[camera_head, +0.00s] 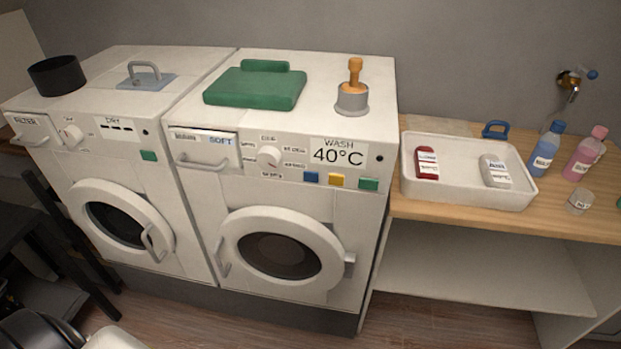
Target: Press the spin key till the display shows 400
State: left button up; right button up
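The washing machine (345,230) stands in the middle, its round door closed. Its display (338,152) reads "WASH 40°C". Below the display sit a blue key (311,178), a yellow key (336,180) and a green key (368,184). Their labels are too small to read, so I cannot tell which one is the spin key. Neither of my grippers is in view.
A dryer (185,225) stands directly left, its display (118,125) showing "DRY" and dashes. A wooden counter (460,211) at right holds a white tray (470,197) and bottles.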

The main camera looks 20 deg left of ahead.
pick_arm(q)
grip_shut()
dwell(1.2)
